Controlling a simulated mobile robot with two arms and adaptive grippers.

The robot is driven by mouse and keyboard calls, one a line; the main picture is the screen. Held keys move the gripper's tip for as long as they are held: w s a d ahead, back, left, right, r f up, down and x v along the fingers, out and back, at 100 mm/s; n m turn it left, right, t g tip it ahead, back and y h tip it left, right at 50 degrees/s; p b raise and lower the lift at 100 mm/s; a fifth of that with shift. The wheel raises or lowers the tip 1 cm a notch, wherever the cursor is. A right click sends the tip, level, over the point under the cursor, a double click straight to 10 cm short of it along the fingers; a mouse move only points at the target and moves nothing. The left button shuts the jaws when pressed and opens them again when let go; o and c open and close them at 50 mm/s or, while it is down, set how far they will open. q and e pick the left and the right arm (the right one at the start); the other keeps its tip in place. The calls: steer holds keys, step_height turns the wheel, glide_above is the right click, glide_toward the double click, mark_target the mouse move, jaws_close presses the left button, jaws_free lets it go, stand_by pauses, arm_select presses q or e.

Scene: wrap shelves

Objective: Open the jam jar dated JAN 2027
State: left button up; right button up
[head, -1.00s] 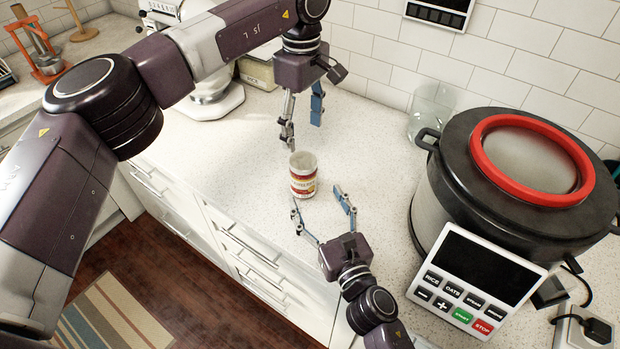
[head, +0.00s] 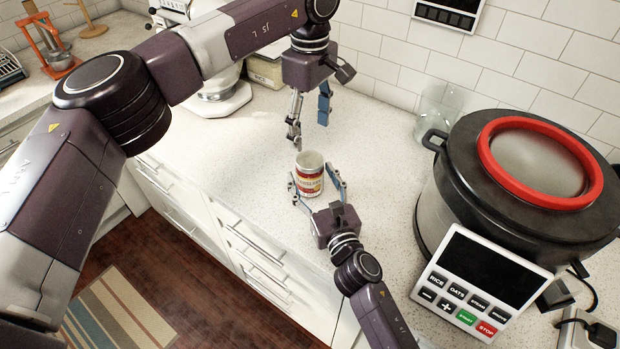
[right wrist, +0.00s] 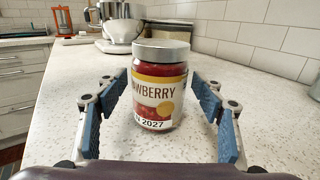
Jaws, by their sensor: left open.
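The jam jar (head: 310,175) stands upright on the counter, with its metal lid on, a strawberry label and red contents. In the right wrist view the jar (right wrist: 160,90) shows "2027" at the bottom of its label; the month is mostly turned out of sight. My right gripper (head: 318,187) is open, low at the counter, with its fingers on either side of the jar. In the right wrist view there are gaps between both fingers and the jar. My left gripper (head: 309,122) is open and empty, pointing down above and behind the jar.
A large cooker (head: 520,180) with a red-ringed lid and a control panel (head: 480,280) stands to the right. A clear glass (head: 438,110) is behind it. A stand mixer (head: 215,90) is at the back left. The counter around the jar is clear.

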mark_target(310, 159)
jaws_close()
arm_select(q)
steer(key=m, duration=1.3)
steer(key=shift+f, duration=4)
steer(key=shift+c, duration=0.5)
